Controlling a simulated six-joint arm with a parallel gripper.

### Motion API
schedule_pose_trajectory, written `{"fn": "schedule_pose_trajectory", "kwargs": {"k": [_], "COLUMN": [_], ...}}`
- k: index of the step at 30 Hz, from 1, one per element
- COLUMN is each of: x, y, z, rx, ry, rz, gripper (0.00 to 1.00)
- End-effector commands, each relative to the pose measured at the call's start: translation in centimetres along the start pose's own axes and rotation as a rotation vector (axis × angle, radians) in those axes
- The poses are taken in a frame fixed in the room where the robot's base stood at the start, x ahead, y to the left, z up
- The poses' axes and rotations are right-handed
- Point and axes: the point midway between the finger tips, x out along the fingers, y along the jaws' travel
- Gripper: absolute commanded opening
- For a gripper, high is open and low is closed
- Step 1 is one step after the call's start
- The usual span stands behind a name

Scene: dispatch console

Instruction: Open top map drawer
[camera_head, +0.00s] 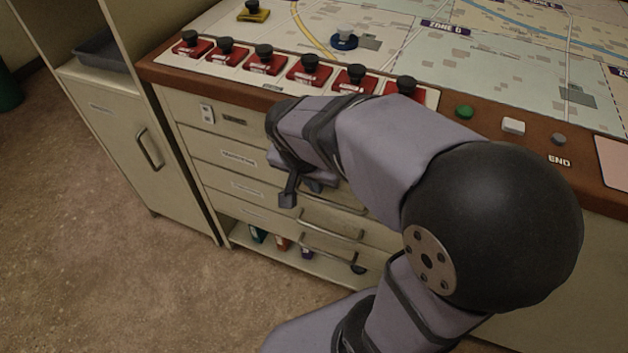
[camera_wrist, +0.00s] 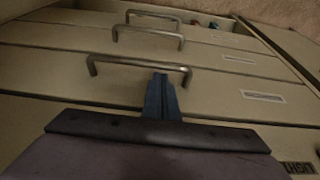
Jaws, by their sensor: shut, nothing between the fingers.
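The top map drawer (camera_head: 238,158) is in the front of the console, below the strip under the tabletop, and looks closed. Its metal handle (camera_head: 336,205) is partly covered by my arm in the head view. In the wrist view the nearest handle (camera_wrist: 130,64) is a bent bar, and the drawer front carries a white label (camera_wrist: 263,96). My gripper (camera_head: 288,197) is shut and empty in front of the drawers. In the wrist view its dark fingers (camera_wrist: 160,84) end at the bar of that handle; I cannot tell whether they touch it.
Lower drawers with handles (camera_head: 331,231) sit below, above an open shelf with small coloured items (camera_head: 258,233). A cabinet (camera_head: 128,142) stands at the left. Red-based switches (camera_head: 264,60) line the map tabletop's edge above. The floor (camera_head: 110,270) in front is clear.

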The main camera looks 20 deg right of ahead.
Motion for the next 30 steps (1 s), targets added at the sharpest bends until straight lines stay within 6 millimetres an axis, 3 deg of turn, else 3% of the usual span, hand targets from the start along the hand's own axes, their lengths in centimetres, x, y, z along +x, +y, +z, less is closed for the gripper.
{"fn": "schedule_pose_trajectory", "kwargs": {"k": [13,24,30], "x": [-0.1,-2.5,-3.1], "y": [-0.1,-0.1,0.1], "z": [0.5,6.7,8.7], "rx": [-0.003,-0.009,-0.004], "ry": [0.000,-0.003,-0.002], "rz": [-0.001,-0.002,0.002], "gripper": [0.00,0.00,0.00]}}
